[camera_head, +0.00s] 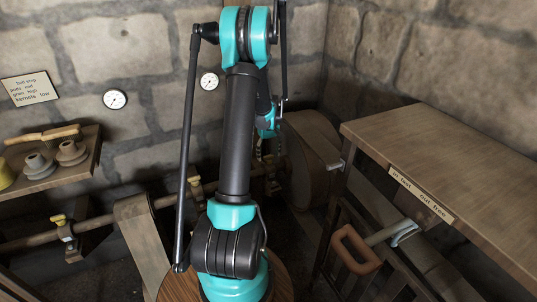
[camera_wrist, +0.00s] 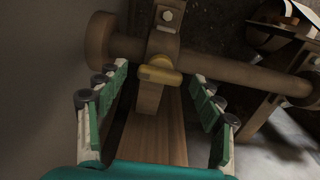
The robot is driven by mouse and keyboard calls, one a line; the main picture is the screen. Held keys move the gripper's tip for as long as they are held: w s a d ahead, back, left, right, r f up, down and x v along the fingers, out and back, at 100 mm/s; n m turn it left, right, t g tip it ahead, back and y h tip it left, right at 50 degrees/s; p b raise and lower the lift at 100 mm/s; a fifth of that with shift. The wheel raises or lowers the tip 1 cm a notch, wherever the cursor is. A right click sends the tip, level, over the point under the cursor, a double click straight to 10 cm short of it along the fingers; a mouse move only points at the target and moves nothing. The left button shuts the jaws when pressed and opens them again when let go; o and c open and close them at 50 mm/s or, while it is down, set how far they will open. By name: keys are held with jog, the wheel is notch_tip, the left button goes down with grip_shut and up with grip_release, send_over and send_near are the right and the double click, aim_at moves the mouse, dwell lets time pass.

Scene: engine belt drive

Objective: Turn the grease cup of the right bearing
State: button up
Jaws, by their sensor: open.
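A brass-yellow grease cup (camera_wrist: 157,75) with a wing-shaped head sits on a bearing block (camera_wrist: 163,40) around a horizontal shaft (camera_wrist: 220,60) in the wrist view. My gripper (camera_wrist: 158,82) is open, with one finger on each side of the cup and a gap on both sides. It does not appear to touch the cup. In the head view my gripper (camera_head: 260,150) is small and partly hidden behind my arm, close to the right bearing (camera_head: 271,178). The cup of that bearing cannot be made out there.
Other yellow grease cups show on the middle bearing (camera_head: 196,188) and left bearing (camera_head: 62,230). A wooden bench (camera_head: 450,160) with a lever (camera_head: 355,250) stands at the right. A shelf (camera_head: 85,160) holds pulleys at the left. A wooden post (camera_wrist: 155,140) supports the bearing.

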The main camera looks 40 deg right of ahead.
jog(key=shift+c, duration=0.3)
jog(key=c, duration=1.1)
